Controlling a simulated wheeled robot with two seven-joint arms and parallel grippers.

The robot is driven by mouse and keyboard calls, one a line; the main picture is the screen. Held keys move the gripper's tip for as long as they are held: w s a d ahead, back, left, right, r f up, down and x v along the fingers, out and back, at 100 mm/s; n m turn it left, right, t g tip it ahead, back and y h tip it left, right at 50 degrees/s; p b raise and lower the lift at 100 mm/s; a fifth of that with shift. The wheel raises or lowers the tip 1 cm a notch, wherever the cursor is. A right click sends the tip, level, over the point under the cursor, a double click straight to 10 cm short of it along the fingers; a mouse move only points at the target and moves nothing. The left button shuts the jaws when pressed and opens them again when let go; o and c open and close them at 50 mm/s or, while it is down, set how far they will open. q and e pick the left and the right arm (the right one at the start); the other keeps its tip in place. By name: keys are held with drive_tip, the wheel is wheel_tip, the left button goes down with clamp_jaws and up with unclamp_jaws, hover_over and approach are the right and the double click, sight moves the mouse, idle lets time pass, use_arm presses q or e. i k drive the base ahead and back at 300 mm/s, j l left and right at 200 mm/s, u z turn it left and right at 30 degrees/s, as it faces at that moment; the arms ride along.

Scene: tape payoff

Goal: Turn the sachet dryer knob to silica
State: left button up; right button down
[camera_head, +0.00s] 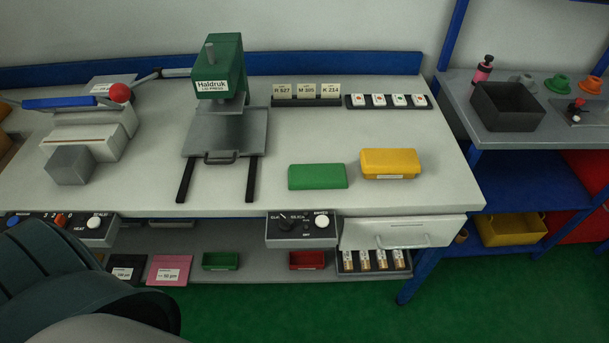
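The dryer control box (302,240) is mounted under the front edge of the bench, right of centre. A black knob (285,224) is on the left part of its sloping face, with small lettering around it. One word to the knob's right seems to read silica and one to its left seems to read clay. The knob's pointer is too small to read surely. A white round button (322,221) is to the right of the knob. Neither of my grippers shows. A dark teal part of my own body fills the lower left corner.
A drawer with a handle (403,235) is right of the box. Another control panel (65,228) is at the bench's left front. A green case (318,176), a yellow case (390,163) and a green press (221,75) stand on the bench (410,195). The air before the box looks clear.

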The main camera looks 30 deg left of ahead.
sight(287, 223)
drive_tip(key=u, duration=0.85)
